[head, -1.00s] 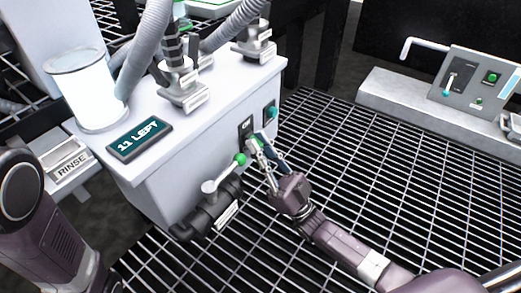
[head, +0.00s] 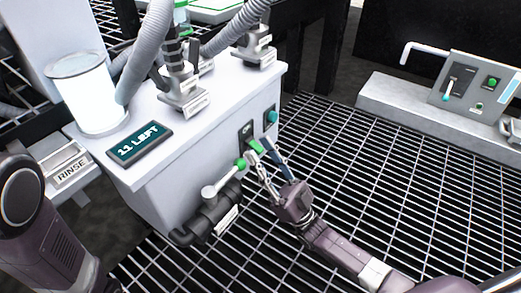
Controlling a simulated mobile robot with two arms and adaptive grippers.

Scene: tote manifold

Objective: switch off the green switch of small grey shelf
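The small grey shelf (head: 165,178) is a pale box-shaped unit at the left centre, with hoses on top. On its right side face is a dark switch plate (head: 246,131) with a green switch lever (head: 255,146) that appears to point down and outward. My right gripper (head: 262,148) is in front of this face, with its fingers spread and nothing held between them. One fingertip is close to the green lever; I cannot tell whether they touch. My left arm shows at the left edge, but its gripper is out of view.
A teal knob (head: 272,117) sits right of the switch plate. A black valve with a green-tipped white handle (head: 222,178) is just below left. A display (head: 139,143) reads "11 LEFT". A grey control panel (head: 478,86) stands at right. Open grating (head: 380,170) lies between.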

